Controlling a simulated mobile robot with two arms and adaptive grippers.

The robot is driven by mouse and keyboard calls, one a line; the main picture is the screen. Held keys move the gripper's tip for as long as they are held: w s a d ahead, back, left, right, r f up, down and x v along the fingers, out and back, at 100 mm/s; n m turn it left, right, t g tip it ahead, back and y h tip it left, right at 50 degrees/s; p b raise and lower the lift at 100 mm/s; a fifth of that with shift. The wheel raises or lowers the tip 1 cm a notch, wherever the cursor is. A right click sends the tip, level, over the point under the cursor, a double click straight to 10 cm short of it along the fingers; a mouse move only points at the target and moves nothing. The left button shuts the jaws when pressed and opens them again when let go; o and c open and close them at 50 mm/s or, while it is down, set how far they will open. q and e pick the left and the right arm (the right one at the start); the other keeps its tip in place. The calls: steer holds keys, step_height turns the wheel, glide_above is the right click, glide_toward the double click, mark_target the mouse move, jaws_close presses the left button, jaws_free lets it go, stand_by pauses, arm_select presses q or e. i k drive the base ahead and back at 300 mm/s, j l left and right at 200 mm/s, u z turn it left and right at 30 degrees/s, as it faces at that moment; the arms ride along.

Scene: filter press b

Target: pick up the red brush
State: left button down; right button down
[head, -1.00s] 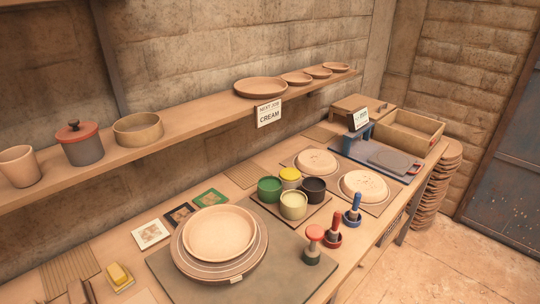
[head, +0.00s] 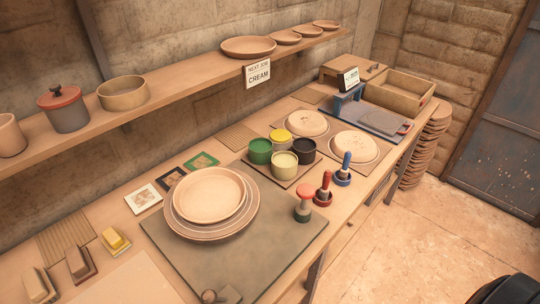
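A red-handled brush (head: 325,186) stands upright in a small dark red holder near the front edge of the bench. A blue-handled brush (head: 345,167) stands in a blue holder just behind it to the right. A tool with a round red-orange top (head: 304,192) and dark green base stands to its left, at the corner of the dark mat. Neither gripper shows in the head view. A dark rounded shape at the bottom right corner could be part of my arm; no fingers are visible there.
Left of the brushes, several paint pots (head: 285,160) stand on a board. Stacked plates (head: 209,194) rest on the dark mat (head: 190,257). Speckled discs (head: 354,145) lie behind. A shelf (head: 190,88) with pots runs along the wall. The floor to the right is open.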

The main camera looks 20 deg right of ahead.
mark_target(324, 190)
steer(key=j+z, duration=0.1)
steer(key=z, duration=0.3)
steer(key=k+z, duration=0.15)
steer(key=z, duration=0.3)
steer(key=k+j+z, duration=0.1)
steer(key=z, duration=0.3)
